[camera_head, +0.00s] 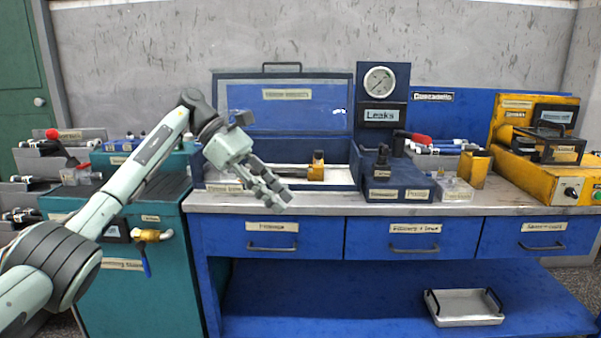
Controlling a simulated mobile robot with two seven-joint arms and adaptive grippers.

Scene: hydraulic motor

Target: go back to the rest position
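My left arm comes in from the left and reaches up over the teal cabinet. My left gripper (269,187) hangs in front of the open blue case, above the bench's front edge. Its fingers point down and to the right. The fingers are seen side-on, so I cannot tell whether they are open or shut. I see nothing clearly held in it. My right gripper is not in view.
The blue case (335,172) with raised lid holds a yellow-and-black tool (316,167). A gauge stand (378,82) and yellow machine (545,175) are to the right. A metal tray (466,318) lies on the lower shelf. The teal cabinet (180,290) stands left.

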